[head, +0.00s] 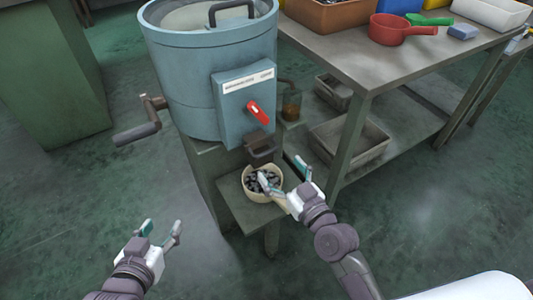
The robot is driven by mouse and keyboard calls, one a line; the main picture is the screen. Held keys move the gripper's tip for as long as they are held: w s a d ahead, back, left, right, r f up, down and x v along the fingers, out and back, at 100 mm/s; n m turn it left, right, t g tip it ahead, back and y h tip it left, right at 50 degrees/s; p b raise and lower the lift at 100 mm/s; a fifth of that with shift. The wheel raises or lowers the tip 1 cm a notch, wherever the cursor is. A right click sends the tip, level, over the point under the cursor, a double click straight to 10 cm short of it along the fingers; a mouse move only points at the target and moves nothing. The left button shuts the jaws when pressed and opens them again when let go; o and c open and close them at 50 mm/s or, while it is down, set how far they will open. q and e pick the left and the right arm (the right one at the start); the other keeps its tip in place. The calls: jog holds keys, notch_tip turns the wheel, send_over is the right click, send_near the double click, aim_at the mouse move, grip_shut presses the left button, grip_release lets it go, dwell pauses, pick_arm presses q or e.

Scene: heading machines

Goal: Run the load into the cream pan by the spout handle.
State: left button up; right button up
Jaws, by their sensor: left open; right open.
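The cream pan (256,197) stands on a low shelf of the blue-grey drum machine (180,75), under its spout. Several dark pieces (254,183) lie in the pan. A brown handle-like piece (262,153) sticks out at the spout, below the front box. A red lever (257,112) sits on that box. My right gripper (283,173) is open beside the pan; one finger overlaps the pan's right side and the other is right of it. I cannot tell whether it touches the pan. My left gripper (162,229) is open and empty, left of the shelf above the floor.
A crank (138,131) juts from the drum's left side. A metal table (360,58) at right holds a red pan (388,30), a blue block (463,32) and bins. Grey trays (365,147) lie on its lower shelf.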

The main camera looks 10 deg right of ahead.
aim_at(259, 145)
jog(key=x, duration=0.6)
jog(key=shift+b, duration=0.35)
pick_arm(q)
jog(key=shift+w+d+r+t, duration=0.25)
jog(key=shift+w+r+t, duration=0.3)
jog(key=shift+r, duration=0.3)
jog(key=shift+w+d+r+t, duration=0.25)
jog(key=shift+w+r+t, duration=0.25)
jog(key=shift+r, duration=0.3)
pick_arm(e)
jog(key=shift+w+a, duration=0.15)
jog(key=shift+w, duration=0.25)
jog(key=c, duration=1.4)
jog(key=x, duration=0.4)
jog(key=shift+f, duration=0.1)
pick_arm(q)
jog(key=shift+s+a+f+g, duration=0.1)
jog(key=shift+s+f+g, duration=0.3)
jog(key=shift+f, duration=0.2)
pick_arm(e)
jog(key=o, duration=1.4)
pick_arm(q)
jog(key=shift+a, duration=0.1)
pick_arm(e)
jog(key=shift+a, duration=0.15)
